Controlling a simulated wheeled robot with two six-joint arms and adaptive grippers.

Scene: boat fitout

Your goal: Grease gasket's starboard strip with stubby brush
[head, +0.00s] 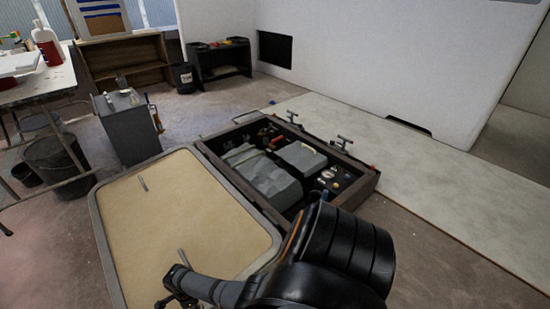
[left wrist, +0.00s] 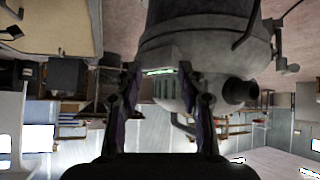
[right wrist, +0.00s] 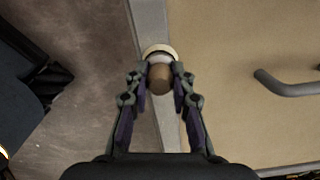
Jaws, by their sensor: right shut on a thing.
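The open hatch lid lies with its tan inner panel (head: 185,215) up, and a grey gasket (head: 104,245) runs round its edge. My right gripper (head: 172,292) is over the near part of the lid. In the right wrist view my right gripper (right wrist: 160,85) is shut on the stubby brush (right wrist: 160,79), held by its brown handle. A pale round part shows beyond the handle, over the grey gasket strip (right wrist: 150,20); I cannot tell whether it touches. My left gripper (left wrist: 160,100) is open and empty; it is out of the head view.
Two grey bar handles (head: 183,257) stand on the panel. Beside the lid is an open hatch (head: 370,182) with machinery inside. A cluttered table (head: 30,90) is at left. A grey machine (left wrist: 200,60) fills much of the left wrist view.

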